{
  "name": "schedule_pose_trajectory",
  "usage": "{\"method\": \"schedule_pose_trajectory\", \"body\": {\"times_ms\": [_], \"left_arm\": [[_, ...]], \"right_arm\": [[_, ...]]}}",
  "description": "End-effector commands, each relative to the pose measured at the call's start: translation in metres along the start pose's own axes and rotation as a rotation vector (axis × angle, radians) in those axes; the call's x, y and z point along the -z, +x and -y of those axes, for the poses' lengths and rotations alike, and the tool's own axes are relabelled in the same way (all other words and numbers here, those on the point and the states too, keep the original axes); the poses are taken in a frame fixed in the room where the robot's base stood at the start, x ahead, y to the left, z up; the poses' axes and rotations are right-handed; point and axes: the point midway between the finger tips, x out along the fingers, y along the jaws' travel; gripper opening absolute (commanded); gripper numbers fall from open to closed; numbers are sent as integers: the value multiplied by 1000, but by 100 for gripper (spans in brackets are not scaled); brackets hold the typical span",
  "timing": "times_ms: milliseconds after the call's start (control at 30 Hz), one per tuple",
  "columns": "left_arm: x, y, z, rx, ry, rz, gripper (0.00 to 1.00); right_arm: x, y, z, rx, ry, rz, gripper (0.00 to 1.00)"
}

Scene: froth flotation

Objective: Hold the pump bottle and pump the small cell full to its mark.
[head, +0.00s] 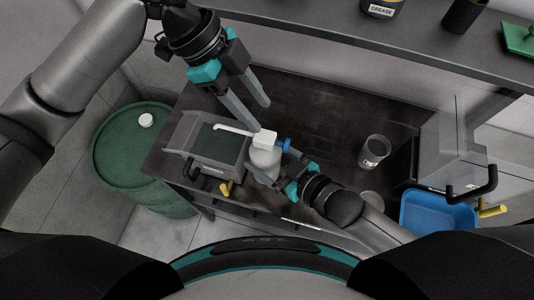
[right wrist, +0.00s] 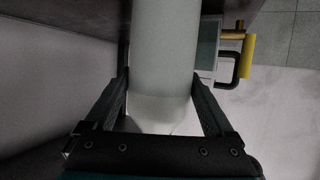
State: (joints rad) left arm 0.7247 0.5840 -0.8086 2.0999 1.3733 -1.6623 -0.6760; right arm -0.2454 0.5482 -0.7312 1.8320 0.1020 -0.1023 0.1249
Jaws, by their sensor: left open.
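The white pump bottle (head: 264,160) stands upright on the dark bench, with a white pump head (head: 265,138) and a spout (head: 233,130) reaching left over the cell. The small cell (head: 242,157) is a grey box with a dark green inside; its mark and fill level cannot be made out. My left gripper (head: 258,112) is open and empty, fingers pointing down just above and behind the pump head. My right gripper (head: 275,168) is around the bottle from the front right. In the right wrist view its fingers (right wrist: 161,78) press both sides of the pale bottle (right wrist: 163,50).
A grey cup (head: 374,152) stands right on the bench. A blue tray (head: 437,212) and a grey machine (head: 450,150) with black handles are farther right. A green drum (head: 125,165) stands left of the bench. A shelf (head: 400,50) with tins runs along the back.

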Motion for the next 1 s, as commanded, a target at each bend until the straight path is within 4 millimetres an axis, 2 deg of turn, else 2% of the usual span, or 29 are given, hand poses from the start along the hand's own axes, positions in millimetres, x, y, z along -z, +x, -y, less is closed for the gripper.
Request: {"method": "schedule_pose_trajectory", "body": {"times_ms": [67, 600, 1000], "left_arm": [[0, 0, 0, 0, 0, 0, 50], [0, 0, 0, 0, 0, 0, 50], [0, 0, 0, 0, 0, 0, 50]], "right_arm": [[0, 0, 0, 0, 0, 0, 61], [0, 0, 0, 0, -1, 0, 0], [0, 0, 0, 0, -1, 0, 0]]}}
